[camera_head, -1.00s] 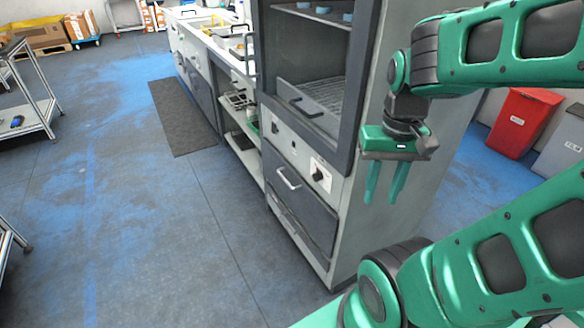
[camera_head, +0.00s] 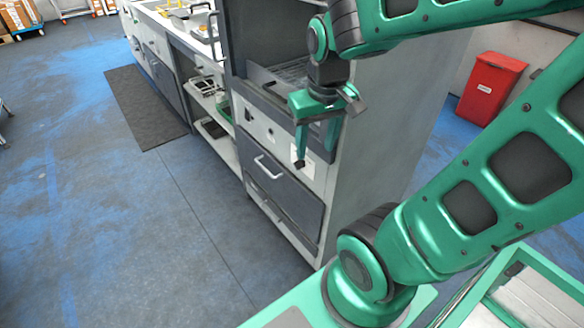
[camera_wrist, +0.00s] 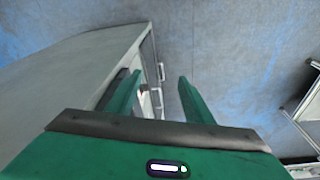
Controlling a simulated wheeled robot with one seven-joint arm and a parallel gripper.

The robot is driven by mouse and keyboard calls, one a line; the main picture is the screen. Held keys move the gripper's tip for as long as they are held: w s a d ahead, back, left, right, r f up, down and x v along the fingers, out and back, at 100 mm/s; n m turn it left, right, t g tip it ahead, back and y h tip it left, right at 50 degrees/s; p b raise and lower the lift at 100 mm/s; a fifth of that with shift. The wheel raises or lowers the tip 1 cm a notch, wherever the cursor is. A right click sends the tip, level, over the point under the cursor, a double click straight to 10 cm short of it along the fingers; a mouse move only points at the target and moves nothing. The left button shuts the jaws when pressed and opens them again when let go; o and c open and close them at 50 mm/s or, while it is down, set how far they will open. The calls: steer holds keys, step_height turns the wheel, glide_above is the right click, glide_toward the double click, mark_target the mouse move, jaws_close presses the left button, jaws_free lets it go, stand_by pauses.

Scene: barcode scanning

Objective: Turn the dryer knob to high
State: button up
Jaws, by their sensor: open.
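The dryer (camera_head: 372,160) is a tall grey cabinet with an open upper bay, a light control strip and a dark drawer (camera_head: 285,197) below. A white knob plate (camera_head: 309,170) shows in part on the strip. A dark shape at its left edge overlaps my fingertip, so I cannot tell the knob from the finger. My gripper (camera_head: 315,150) is open, fingers pointing down, in front of the strip by the plate in the head view; contact cannot be told. In the wrist view my gripper (camera_wrist: 159,78) has its fingers apart beside the dryer's front edge (camera_wrist: 146,36).
A counter with shelves (camera_head: 200,85) continues left of the dryer. A dark mat (camera_head: 145,105) lies on the floor before it. A red bin (camera_head: 488,88) stands at the back right.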

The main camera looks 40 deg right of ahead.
steer(key=w+a+f+n, duration=0.2)
steer(key=w+a+n, duration=0.1)
steer(key=w+a, duration=0.3)
steer(key=n+g+h, duration=0.1)
steer(key=n+h, duration=0.8)
steer(key=h, duration=0.8)
glide_toward(295, 166)
steer(key=d, duration=0.9)
steer(key=shift+w, duration=0.1)
steer(key=c, duration=1)
